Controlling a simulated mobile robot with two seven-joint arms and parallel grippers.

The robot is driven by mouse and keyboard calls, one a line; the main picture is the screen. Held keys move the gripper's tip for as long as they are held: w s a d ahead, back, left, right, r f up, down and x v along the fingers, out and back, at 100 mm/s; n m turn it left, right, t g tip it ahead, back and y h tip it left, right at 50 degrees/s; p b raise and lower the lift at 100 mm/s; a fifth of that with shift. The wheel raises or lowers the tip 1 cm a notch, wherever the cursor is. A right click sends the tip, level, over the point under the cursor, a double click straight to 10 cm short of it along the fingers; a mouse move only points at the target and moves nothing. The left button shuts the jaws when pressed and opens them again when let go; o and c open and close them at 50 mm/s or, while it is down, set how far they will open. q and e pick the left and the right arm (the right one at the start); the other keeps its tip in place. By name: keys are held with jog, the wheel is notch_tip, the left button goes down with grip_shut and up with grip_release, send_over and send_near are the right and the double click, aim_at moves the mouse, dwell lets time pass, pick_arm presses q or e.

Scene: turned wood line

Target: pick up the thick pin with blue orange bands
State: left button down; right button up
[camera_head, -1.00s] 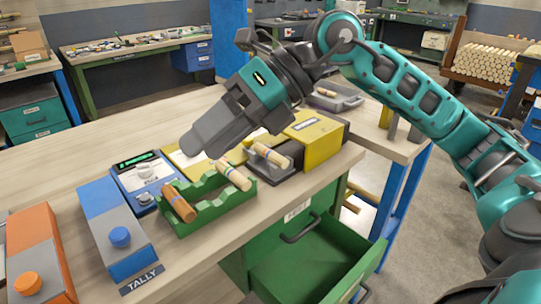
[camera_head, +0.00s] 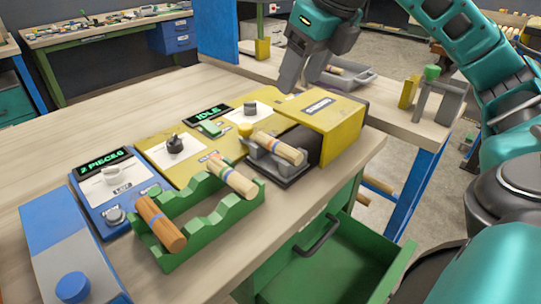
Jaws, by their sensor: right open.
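Another pale pin (camera_head: 279,149) with a blue band, and perhaps an orange one, lies in the grey cradle of the yellow machine. Band colours and thickness are hard to compare at this size. My right gripper (camera_head: 302,78) points down, open and empty, above and behind the yellow machine, apart from the pins. My left gripper is out of view.
The yellow machine (camera_head: 330,122) reads IDLE on its panel; a blue panel (camera_head: 109,190) reads 2 PIECES. An open green drawer (camera_head: 335,258) juts out below the bench. A grey tray (camera_head: 350,77) with a pin stands behind. The bench's back left is clear.

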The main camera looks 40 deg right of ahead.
notch_tip(320, 180, down, 2)
jog(key=b, duration=0.5)
send_over(278, 142)
jog(key=s, duration=0.2)
notch_tip(278, 142, down, 8)
jog(key=shift+s+f, duration=0.1)
jog(key=shift+f, duration=0.15)
jog(key=b+x, duration=0.1)
jog(key=x, duration=0.4)
jog(key=shift+d, duration=0.1)
jog(key=shift+f, duration=0.1)
pick_arm(q)
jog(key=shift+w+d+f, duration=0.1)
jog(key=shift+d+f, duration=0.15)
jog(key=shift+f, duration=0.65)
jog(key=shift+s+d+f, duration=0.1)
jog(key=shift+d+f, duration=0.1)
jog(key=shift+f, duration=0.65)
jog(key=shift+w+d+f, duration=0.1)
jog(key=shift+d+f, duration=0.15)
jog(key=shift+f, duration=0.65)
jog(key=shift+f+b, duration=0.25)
jog(key=shift+b, duration=0.1)
pick_arm(e)
jog(key=shift+f, duration=0.2)
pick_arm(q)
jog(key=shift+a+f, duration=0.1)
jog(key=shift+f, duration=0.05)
pick_arm(e)
jog(key=shift+c, duration=0.3)
